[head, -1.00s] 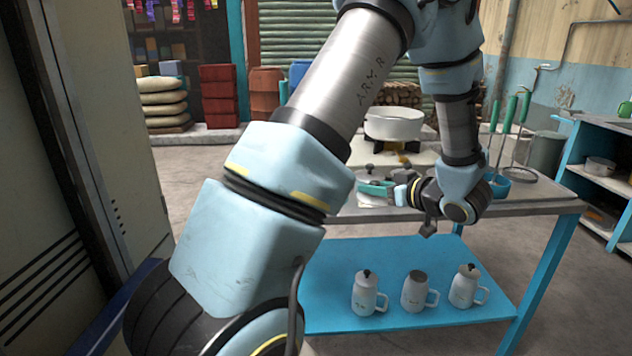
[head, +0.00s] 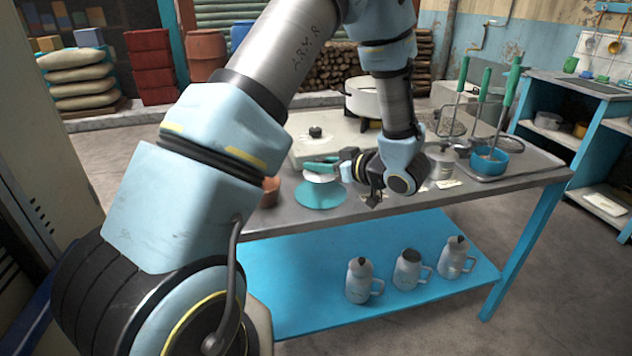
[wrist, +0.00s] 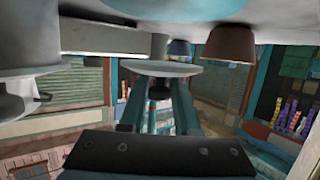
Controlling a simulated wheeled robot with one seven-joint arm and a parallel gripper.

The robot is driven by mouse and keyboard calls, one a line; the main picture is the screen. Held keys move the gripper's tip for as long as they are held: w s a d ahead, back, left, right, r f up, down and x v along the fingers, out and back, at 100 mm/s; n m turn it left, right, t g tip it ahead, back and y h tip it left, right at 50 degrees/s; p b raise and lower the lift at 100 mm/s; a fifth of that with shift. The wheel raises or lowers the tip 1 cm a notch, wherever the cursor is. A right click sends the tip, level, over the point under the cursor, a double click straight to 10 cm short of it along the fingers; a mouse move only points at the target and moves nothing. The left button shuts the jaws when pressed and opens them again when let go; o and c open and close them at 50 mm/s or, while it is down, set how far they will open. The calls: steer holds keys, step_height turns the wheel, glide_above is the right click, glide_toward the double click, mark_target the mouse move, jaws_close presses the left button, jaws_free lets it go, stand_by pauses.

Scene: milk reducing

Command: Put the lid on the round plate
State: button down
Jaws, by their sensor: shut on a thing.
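My gripper (head: 325,167) has teal fingers and is shut on the lid (head: 320,177), a small pale disc. In the wrist view, where the scene appears upside down, the lid (wrist: 160,69) lies across the fingertips, with its dark knob (wrist: 159,89) between the two fingers (wrist: 158,102). The round plate (head: 320,196) is a flat teal disc on the metal table. The lid is raised clear of the tabletop. In the head view it overlaps the far edge of the plate; the exact height between them is hard to tell.
A white stove (head: 335,143) with a large white pot (head: 362,98) stands behind the plate. A brown pot (head: 270,190) is left of the plate. Several mugs stand on the blue lower shelf (head: 310,270).

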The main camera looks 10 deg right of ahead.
mark_target(321, 192)
steer(key=shift+f, duration=2.55)
steer(key=shift+f, duration=0.15)
steer(key=c, duration=0.6)
jaws_free()
steer(key=shift+c, duration=0.2)
steer(key=shift+s+d+r, duration=0.2)
steer(key=b+v, duration=0.2)
steer(key=v, duration=0.9)
steer(key=shift+s+d+r, duration=0.1)
steer(key=shift+s+r, duration=0.05)
